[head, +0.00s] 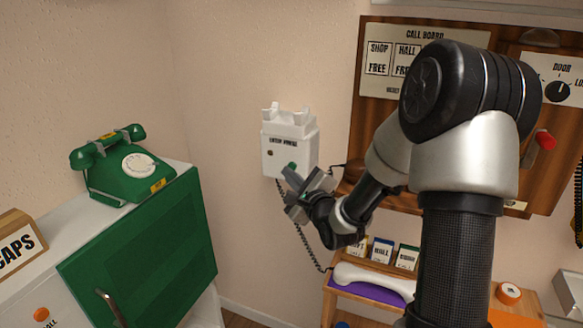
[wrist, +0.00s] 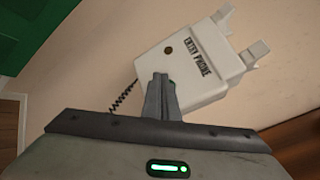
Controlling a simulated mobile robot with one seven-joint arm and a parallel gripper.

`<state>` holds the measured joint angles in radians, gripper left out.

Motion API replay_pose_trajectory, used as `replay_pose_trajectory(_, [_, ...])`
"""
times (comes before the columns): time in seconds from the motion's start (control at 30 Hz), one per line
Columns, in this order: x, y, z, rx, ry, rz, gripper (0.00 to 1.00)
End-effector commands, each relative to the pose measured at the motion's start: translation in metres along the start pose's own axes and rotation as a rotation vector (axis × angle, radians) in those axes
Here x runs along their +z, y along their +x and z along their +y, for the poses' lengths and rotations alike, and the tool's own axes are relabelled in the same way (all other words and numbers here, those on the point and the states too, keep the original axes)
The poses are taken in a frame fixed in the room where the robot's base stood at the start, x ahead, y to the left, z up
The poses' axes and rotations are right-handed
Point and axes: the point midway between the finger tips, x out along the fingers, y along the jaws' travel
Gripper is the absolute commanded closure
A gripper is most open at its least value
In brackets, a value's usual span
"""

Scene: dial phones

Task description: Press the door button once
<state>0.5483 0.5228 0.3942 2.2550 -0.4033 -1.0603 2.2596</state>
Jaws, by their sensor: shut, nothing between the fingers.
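The white entry phone (head: 289,140) is mounted on the wall in the middle of the head view, its top cradle prongs empty. It also shows tilted in the wrist view (wrist: 205,70), with a small dark round spot on its face.
A white handset (head: 372,283) lies on a purple pad on the wooden shelf, its coiled cord hanging nearby. A green dial phone (head: 122,165) stands on the cabinet at left. The call board (head: 425,35) and a door dial (head: 558,91) are on the wall at right.

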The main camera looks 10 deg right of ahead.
Motion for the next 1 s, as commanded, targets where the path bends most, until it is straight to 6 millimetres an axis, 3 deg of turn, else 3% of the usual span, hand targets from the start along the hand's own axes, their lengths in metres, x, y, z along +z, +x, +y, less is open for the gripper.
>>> replay_pose_trajectory(1.0, [-0.0051, 0.0067, -0.0056, -0.002, 0.001, 0.0, 1.0])
